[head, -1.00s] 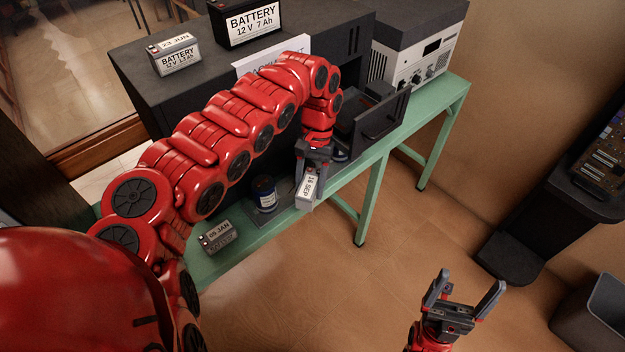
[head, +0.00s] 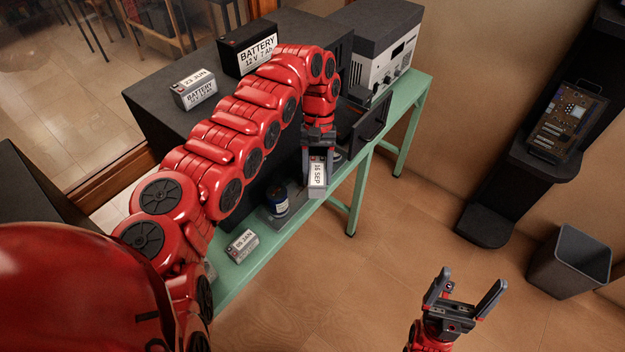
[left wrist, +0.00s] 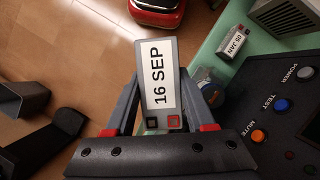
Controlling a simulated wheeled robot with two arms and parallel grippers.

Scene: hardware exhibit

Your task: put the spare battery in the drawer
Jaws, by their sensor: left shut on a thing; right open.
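My left gripper (head: 318,152) is shut on a small grey battery (head: 317,178) with a white "16 SEP" label. It holds the battery in front of the black cabinet, near the green bench's front edge. In the left wrist view the battery (left wrist: 160,85) sits between the fingers, its label and terminals facing the camera. The drawer (head: 372,122) stands open at the cabinet's right part, just right of my left gripper; its inside is mostly hidden. My right gripper (head: 465,292) is open and empty above the floor at the lower right.
A "23 JUN" battery (head: 195,90) and a large 12 V battery (head: 247,48) stand on the cabinet. A grey instrument (head: 385,55) stands beyond; a bin (head: 570,262) is at right.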

